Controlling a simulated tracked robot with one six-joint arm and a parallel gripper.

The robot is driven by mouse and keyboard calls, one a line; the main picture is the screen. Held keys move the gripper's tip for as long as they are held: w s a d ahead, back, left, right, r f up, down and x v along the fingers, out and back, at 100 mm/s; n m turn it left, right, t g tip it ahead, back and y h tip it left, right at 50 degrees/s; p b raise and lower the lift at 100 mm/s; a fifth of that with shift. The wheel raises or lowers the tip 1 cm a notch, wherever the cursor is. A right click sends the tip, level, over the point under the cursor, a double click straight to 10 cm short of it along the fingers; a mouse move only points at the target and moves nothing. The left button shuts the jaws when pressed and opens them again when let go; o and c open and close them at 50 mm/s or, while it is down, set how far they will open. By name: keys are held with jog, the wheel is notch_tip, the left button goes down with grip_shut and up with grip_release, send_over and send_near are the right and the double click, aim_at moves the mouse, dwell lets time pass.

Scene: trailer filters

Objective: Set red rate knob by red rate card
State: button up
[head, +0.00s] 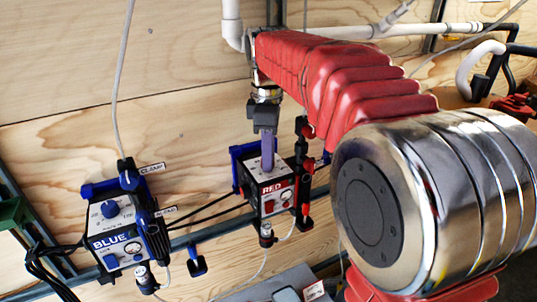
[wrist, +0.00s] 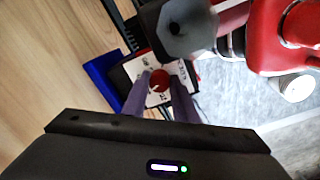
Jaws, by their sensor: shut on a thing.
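The red pump (head: 275,188), a dark box with a white panel marked RED, stands against the plywood wall in the head view. My gripper (head: 267,160) points down onto its top panel. In the wrist view the red rate knob (wrist: 160,80) sits on the white dial face (wrist: 153,98), between my two purple fingers, which are shut on it. A small light mark shows on the knob; its exact setting is too small to read. In the head view my gripper hides the knob. I cannot make out a red rate card for certain.
The blue pump (head: 122,240) with its blue knob (head: 110,209) stands to the left. Hoses and cables run between the pumps and below them. A small white card (head: 313,291) lies at the bottom, its writing unreadable. White pipes (head: 350,32) run along the wall above.

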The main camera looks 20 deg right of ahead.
jog(key=m, duration=0.5)
jog(key=shift+a+m, duration=0.1)
jog(key=shift+m, duration=0.3)
jog(key=m, duration=0.5)
jog(key=shift+m, duration=0.3)
jog(key=o, duration=1)
jog(key=shift+o, duration=0.2)
jog(key=shift+r, duration=0.1)
notch_tip(320, 180, up, 14)
jog(key=shift+a+f, duration=0.2)
jog(key=shift+a, duration=0.15)
